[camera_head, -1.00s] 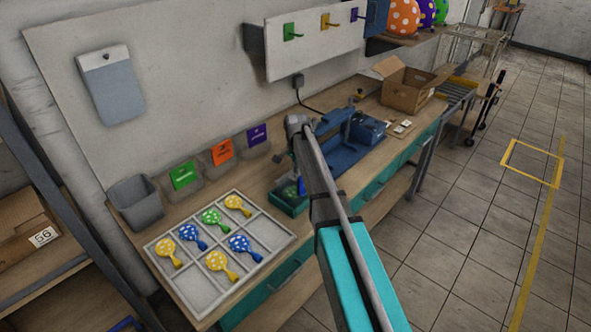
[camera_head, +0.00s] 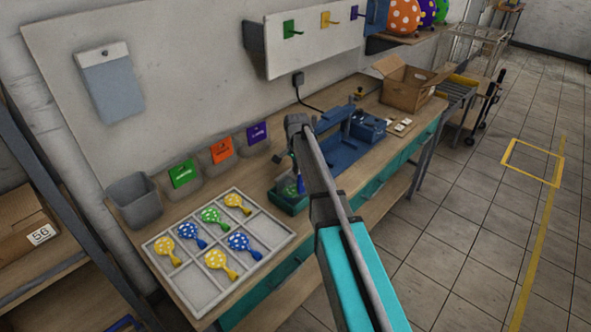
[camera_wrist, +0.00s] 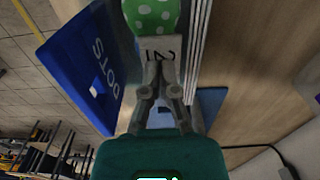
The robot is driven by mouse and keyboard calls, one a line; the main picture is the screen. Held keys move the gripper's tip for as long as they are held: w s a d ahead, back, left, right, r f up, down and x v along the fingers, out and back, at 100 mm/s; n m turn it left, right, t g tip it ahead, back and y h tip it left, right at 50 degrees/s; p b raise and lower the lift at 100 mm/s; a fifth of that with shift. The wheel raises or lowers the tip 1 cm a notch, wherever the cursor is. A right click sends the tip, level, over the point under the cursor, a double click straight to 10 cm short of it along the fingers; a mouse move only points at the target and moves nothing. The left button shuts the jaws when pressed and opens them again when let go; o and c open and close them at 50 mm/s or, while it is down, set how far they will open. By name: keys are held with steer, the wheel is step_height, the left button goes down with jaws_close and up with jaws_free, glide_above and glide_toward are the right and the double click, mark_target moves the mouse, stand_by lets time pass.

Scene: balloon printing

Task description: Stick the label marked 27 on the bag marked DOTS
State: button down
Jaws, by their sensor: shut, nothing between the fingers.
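My gripper (camera_wrist: 161,66) is shut in the wrist view. Its fingertips are at the edge of a white label (camera_wrist: 159,44) with dark characters, partly covered; they look like 27 seen turned. A green thing with white dots (camera_wrist: 152,14) lies just beyond the label. A blue panel marked DOTS (camera_wrist: 82,62), with a pale slot, stands tilted to the left of the fingers. I cannot tell whether panel and green thing are one bag. In the head view my arm hides the fingertips; a blue piece (camera_head: 300,184) shows beside it over a green tray (camera_head: 291,206).
A white divided tray (camera_head: 186,287) holds several dotted balloons on the bench. Grey bins with green, orange and purple cards (camera_head: 258,134) stand behind. Small white squares (camera_head: 403,125) lie near a blue device (camera_head: 369,128) and an open cardboard box (camera_head: 408,92).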

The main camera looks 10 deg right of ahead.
steer(key=shift+f+b, duration=0.35)
stand_by(1.5)
steer(key=shift+r, duration=0.15)
steer(key=shift+r+p, duration=3.4)
steer(key=shift+p, duration=0.15)
steer(key=s+f+n+b, duration=0.2)
steer(key=s+n, duration=0.8)
steer(key=s, duration=1.9)
steer(key=shift+a+n, duration=0.2)
steer(key=shift+n, duration=0.2)
steer(key=shift+a, duration=0.1)
